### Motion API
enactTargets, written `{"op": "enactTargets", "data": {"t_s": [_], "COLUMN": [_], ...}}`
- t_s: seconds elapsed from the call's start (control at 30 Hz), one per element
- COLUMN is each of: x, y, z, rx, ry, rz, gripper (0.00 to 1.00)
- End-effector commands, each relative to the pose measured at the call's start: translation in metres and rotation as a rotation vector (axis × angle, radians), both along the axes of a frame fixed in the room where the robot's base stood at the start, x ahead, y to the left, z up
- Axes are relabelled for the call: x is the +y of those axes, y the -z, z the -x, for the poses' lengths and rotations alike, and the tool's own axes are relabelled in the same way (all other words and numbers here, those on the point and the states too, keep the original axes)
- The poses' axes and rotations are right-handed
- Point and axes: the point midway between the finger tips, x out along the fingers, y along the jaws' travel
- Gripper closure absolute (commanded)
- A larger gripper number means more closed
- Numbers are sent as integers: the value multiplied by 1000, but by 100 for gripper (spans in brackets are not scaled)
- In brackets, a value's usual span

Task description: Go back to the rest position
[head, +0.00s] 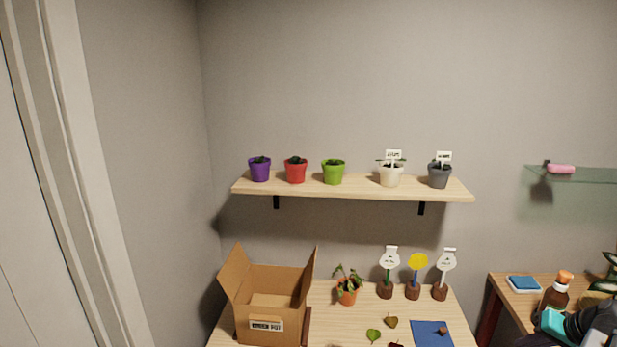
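Part of my arm, dark with a teal piece, shows at the bottom right corner, in front of the side table. My gripper's fingers do not show in the head view, so I cannot see whether they are open or hold anything. The arm overlaps the lower part of a brown bottle with an orange cap (564,277).
A shelf (330,193) holds several small pots. A blue sponge-like block (524,284) lies on the side table (505,300).

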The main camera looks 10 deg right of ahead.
Motion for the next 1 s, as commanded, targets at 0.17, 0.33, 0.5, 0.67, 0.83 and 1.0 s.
{"op": "enactTargets", "data": {"t_s": [0.17, 0.33, 0.5, 0.67, 0.83, 1.0], "x": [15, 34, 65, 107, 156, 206], "y": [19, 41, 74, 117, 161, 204], "z": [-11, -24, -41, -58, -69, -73], "rx": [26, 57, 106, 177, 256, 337], "ry": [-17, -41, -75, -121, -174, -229], "rz": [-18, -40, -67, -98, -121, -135], "gripper": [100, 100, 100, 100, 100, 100]}}
